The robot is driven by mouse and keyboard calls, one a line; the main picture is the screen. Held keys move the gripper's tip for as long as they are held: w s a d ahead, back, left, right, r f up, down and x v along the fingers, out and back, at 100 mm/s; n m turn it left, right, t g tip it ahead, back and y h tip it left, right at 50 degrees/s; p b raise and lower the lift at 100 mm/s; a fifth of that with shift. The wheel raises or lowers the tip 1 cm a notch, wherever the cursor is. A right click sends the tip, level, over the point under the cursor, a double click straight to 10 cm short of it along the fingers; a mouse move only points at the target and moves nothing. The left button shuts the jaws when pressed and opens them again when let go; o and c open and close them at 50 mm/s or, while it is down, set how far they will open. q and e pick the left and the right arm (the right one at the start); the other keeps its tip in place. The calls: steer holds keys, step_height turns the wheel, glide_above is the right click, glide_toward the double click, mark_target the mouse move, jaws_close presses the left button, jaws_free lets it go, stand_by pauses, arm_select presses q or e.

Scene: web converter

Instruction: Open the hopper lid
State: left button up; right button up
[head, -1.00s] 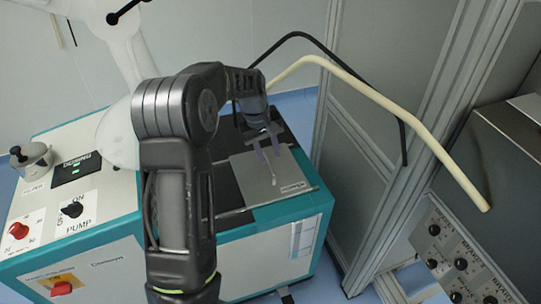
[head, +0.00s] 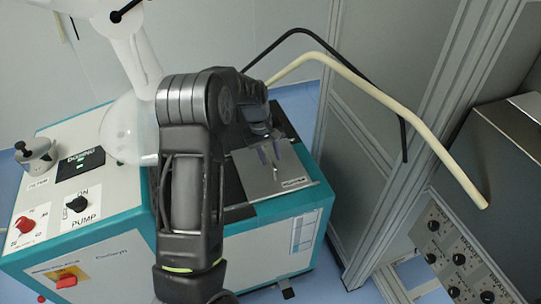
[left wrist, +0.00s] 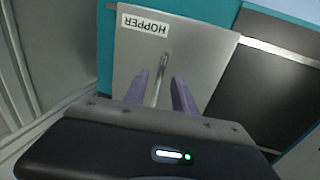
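The hopper lid (head: 262,183) is a flat grey metal plate on top of the teal and white machine, lying closed. It also fills the middle of the left wrist view (left wrist: 205,55), with a "HOPPER" label and a slim metal handle (left wrist: 162,66). My left gripper (head: 269,153) is over the lid with its two purple fingers apart. In the left wrist view, the open fingers (left wrist: 160,85) appear on either side of the handle, with a gap to it. I cannot tell how far above the plate the fingertips are. My right gripper is not in view.
The control panel with a black pump knob (head: 76,203) and a red knob (head: 26,224) is left of my arm. A cream bent pipe (head: 400,105) and a black one (head: 340,62) arch at the right. A tall grey cabinet (head: 385,60) stands close beside the machine.

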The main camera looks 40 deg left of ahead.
arm_select(q)
steer(key=shift+w+f, duration=0.1)
steer(key=shift+f, duration=0.4)
steer(key=shift+c, duration=0.2)
jaws_close()
stand_by(0.9)
